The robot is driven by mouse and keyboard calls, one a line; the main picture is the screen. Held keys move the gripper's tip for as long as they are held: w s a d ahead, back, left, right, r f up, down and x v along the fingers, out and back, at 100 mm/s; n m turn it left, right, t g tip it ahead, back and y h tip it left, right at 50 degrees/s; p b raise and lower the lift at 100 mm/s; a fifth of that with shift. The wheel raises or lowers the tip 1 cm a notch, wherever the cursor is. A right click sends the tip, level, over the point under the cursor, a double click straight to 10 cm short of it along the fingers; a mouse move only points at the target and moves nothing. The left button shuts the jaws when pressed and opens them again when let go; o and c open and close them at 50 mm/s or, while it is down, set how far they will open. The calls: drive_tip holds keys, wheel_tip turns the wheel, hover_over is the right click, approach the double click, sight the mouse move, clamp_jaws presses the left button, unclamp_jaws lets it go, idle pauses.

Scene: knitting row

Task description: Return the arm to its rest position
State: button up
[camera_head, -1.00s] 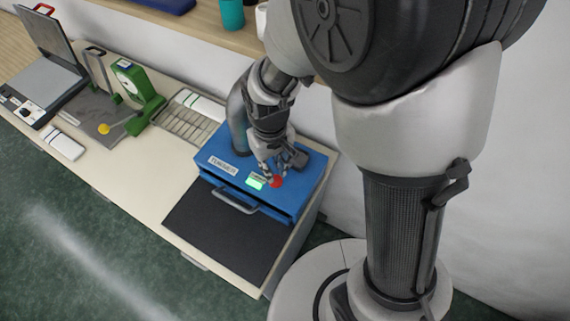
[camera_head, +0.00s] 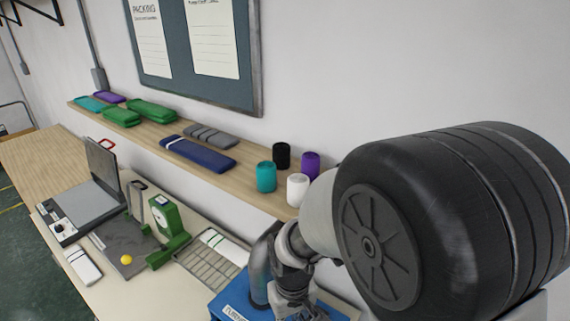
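My arm comes in from the right side, with its large black joint nearest the camera. Its grey forearm reaches down to my gripper (camera_head: 296,303), which is at the bottom edge of the view, over or beside the blue box (camera_head: 236,302). The fingers are cut off and small here, so I cannot tell whether they are open or shut. The blue box carries a partly visible white label, and most of it lies below the view.
A wooden shelf (camera_head: 150,132) holds folded knits and several yarn cones, including a teal one (camera_head: 266,177) and a white one (camera_head: 297,190) near my arm. A green device (camera_head: 168,222), an open grey press (camera_head: 92,200) and a wire rack (camera_head: 207,262) stand on the table.

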drive_tip(key=s+d+r+m+t+b, duration=0.3)
drive_tip(key=s+d+b, duration=0.8)
drive_tip(key=b, duration=0.5)
drive_tip(key=shift+s+m+t, duration=0.7)
drive_tip(key=shift+s+t, duration=0.1)
drive_tip(key=shift+s, duration=0.25)
